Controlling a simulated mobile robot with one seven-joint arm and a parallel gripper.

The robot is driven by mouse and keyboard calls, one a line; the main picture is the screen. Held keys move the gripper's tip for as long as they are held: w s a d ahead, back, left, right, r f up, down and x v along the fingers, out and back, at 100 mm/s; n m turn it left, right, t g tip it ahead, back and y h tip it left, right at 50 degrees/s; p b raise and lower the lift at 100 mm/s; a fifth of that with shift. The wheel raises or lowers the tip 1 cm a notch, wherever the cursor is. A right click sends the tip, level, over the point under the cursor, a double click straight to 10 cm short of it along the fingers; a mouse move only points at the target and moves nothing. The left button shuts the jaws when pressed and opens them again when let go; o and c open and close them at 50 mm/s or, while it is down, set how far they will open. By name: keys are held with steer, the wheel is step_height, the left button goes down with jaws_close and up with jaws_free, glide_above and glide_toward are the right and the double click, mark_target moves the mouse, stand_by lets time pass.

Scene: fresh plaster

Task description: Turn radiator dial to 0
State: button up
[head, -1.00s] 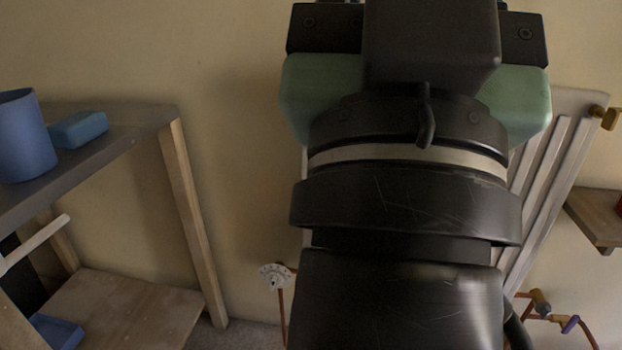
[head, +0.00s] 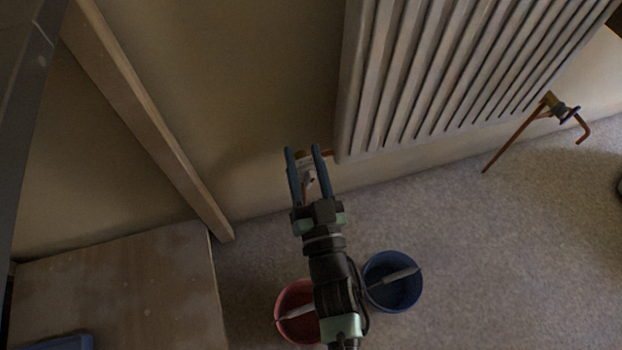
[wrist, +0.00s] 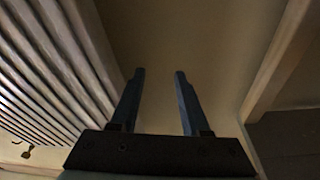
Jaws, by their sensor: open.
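The radiator (head: 430,80) hangs on the wall at the upper right of the head view; its ribs (wrist: 45,60) fill the left of the wrist view. A small pale fitting (head: 308,176), apparently the radiator dial, shows by the radiator's lower left corner, between my fingers as seen from the head. Its marks and setting cannot be read. My gripper (head: 303,149) is open, with two blue fingers pointing toward the wall. In the wrist view my gripper (wrist: 160,72) has only plain wall between its fingers, and no dial shows there. I cannot tell whether it touches the dial.
A red bucket (head: 288,322) and a blue bucket (head: 402,293) stand on the carpet below my arm. A wooden shelf unit with an upright post (head: 150,125) is at the left. A copper pipe with a valve (head: 552,104) is at the right.

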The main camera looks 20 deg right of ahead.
steer(key=g+y+b, duration=0.1)
steer(key=g, duration=0.1)
glide_toward(312, 182)
steer(key=w+b, duration=0.4)
steer(key=w, duration=0.4)
steer(key=shift+w+r, duration=0.15)
steer(key=shift+w, duration=0.15)
jaws_close()
